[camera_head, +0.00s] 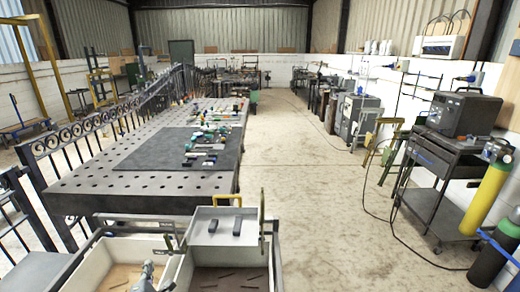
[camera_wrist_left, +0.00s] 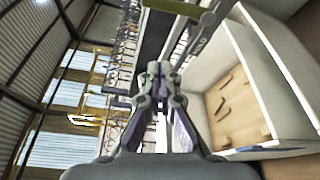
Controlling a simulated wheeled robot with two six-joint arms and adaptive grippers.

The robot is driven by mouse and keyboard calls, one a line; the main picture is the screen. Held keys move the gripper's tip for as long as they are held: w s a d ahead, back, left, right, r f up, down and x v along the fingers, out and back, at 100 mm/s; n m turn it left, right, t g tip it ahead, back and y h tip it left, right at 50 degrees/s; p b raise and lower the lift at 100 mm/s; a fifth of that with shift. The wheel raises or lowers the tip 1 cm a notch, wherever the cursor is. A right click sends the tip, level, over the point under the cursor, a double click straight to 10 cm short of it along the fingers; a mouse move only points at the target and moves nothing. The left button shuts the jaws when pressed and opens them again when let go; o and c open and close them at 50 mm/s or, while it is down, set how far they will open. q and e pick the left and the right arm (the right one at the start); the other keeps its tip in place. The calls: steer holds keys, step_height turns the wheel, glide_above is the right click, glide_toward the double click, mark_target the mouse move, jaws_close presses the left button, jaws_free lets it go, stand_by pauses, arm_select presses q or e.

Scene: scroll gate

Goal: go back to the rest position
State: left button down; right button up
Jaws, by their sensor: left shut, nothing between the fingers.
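My right gripper is not in view.
Beyond is a perforated steel table (camera_head: 90,178) with tools. Clear floor (camera_head: 310,200) lies right of it; a machine cart (camera_head: 425,195) and cylinders (camera_head: 485,200) stand farther right.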

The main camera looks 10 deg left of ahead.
arm_select(q)
steer(key=s+d+m+g+h, duration=0.45)
steer(key=s+d+m, duration=0.55)
steer(key=d+m, duration=0.35)
steer(key=s+d+m+g+h, duration=0.5)
steer(key=s+d+m, duration=0.4)
steer(key=d+m, duration=0.45)
steer(key=s+a+f+m+g+y, duration=0.1)
steer(key=s+a+f, duration=0.1)
steer(key=f, duration=1.2)
steer(key=s+a+f+m+g+y, duration=0.1)
steer(key=s+a+f+g, duration=0.1)
steer(key=f, duration=1.1)
steer(key=s+a+f, duration=0.1)
steer(key=s+f, duration=1.2)
steer(key=s, duration=0.4)
steer(key=shift+f+n+h, duration=0.3)
steer(key=shift+f+h, duration=0.05)
steer(key=shift+f, duration=0.05)
